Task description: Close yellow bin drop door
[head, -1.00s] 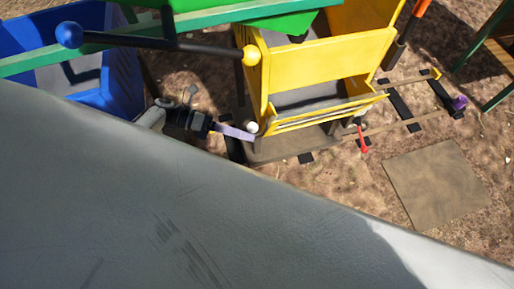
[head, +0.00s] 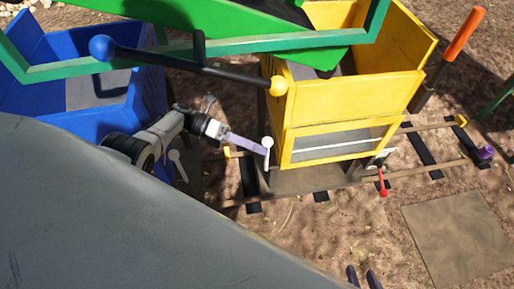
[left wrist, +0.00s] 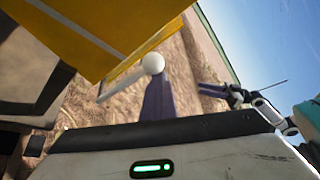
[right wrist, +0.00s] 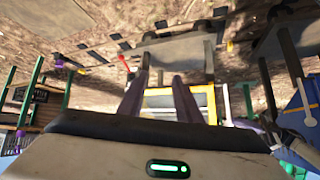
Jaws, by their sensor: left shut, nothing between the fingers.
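The yellow bin (head: 345,92) stands right of centre in the head view. Its drop door (head: 340,146), a yellow frame around a grey panel, sits low on the front and looks nearly flush with it; I cannot tell whether it is fully closed. A white ball-ended lever (head: 267,146) stands at the bin's left side. My left gripper (head: 262,149) is shut and empty, its purple fingertips at the lever. In the left wrist view, the white knob (left wrist: 153,63) is just beyond the fingertips. My right gripper (head: 363,277) is open and empty below the bin; its fingers show apart in the right wrist view.
A blue bin (head: 108,118) stands at left with another white lever (head: 178,160). A black bar (head: 185,65) with blue and yellow ends crosses above, beside a green chute (head: 220,18). Rails (head: 430,165) run along the ground.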

